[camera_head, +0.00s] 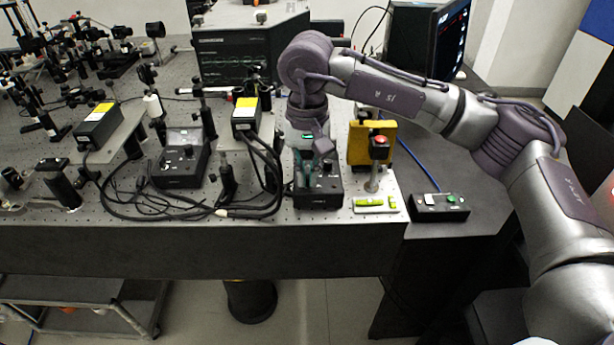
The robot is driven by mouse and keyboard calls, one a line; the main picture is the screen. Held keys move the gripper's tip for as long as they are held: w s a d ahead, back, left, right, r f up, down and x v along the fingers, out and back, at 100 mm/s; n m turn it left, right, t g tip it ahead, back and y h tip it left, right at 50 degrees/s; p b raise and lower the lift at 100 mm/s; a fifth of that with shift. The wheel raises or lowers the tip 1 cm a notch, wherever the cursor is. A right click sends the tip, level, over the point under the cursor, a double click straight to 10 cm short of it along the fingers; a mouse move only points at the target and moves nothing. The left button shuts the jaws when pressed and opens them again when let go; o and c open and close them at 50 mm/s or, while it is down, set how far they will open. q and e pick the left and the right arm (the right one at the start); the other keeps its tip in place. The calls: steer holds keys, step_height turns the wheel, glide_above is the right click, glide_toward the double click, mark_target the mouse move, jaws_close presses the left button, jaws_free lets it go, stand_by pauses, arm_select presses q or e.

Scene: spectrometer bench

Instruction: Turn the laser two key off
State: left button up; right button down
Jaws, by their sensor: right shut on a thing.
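A black laser control box (318,200) with small knobs sits near the front edge of the optical bench. My right gripper (305,177) points down onto the left part of this box's top. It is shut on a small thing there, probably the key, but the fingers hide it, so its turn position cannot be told. A second, similar black control box (181,168) stands further left. My left gripper is not in view.
Black cables (200,212) loop on the bench between the boxes. Right of the gripper stand a yellow block (357,146) and a post with a red button (380,141). A small black box with a green button (440,207) lies on the side table.

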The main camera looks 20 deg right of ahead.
mark_target(308, 178)
stand_by(0.3)
steer(key=c, duration=1.3)
jaws_free()
step_height(308, 178, up, 12)
